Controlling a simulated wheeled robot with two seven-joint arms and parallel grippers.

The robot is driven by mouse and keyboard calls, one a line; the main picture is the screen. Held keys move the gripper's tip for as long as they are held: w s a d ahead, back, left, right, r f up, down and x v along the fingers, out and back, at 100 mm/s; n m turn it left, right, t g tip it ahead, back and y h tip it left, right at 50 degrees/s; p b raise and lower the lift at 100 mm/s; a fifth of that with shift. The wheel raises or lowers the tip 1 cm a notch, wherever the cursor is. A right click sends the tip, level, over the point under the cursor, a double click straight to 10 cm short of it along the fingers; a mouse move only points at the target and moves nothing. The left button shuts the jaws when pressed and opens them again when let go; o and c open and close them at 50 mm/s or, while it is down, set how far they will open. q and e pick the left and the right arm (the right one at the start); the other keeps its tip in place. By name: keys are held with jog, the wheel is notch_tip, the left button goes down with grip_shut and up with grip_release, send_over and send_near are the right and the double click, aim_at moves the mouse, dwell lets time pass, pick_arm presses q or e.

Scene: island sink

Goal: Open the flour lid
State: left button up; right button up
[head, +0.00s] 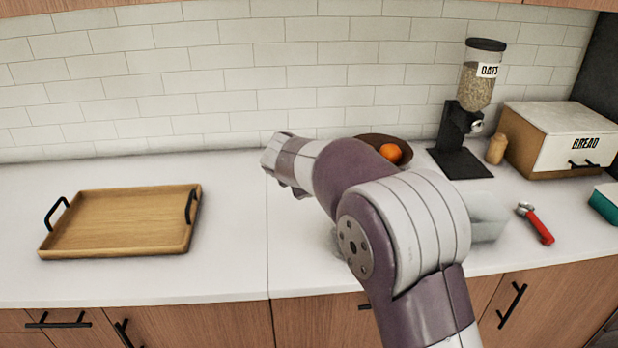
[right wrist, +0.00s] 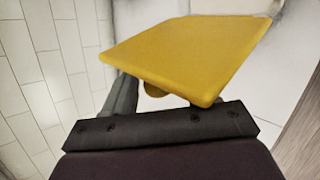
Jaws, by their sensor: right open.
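In the right wrist view, a flat yellow panel (right wrist: 190,55) fills the space just beyond my right gripper (right wrist: 158,98). It looks like a lid, with a small rounded yellow part below its near edge. The gripper is open; one dark finger shows at left, partly behind the panel, and the other is mostly hidden. I cannot tell whether they touch. In the head view my right arm covers the middle of the counter and its gripper cannot be made out. A pale grey box-like container (head: 487,217) shows partly behind the arm; no flour label is visible. My left gripper is not in view.
A wooden tray (head: 62,248) with black handles lies at left. Behind the arm is a brown bowl with an orange (head: 391,153). An oats dispenser (head: 479,78), bread box (head: 556,155) and red-handled tool (head: 540,227) stand or lie at right. The counter between tray and arm is clear.

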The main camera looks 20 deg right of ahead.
jog(key=v, duration=1.2)
jog(key=shift+s+a+r, duration=0.2)
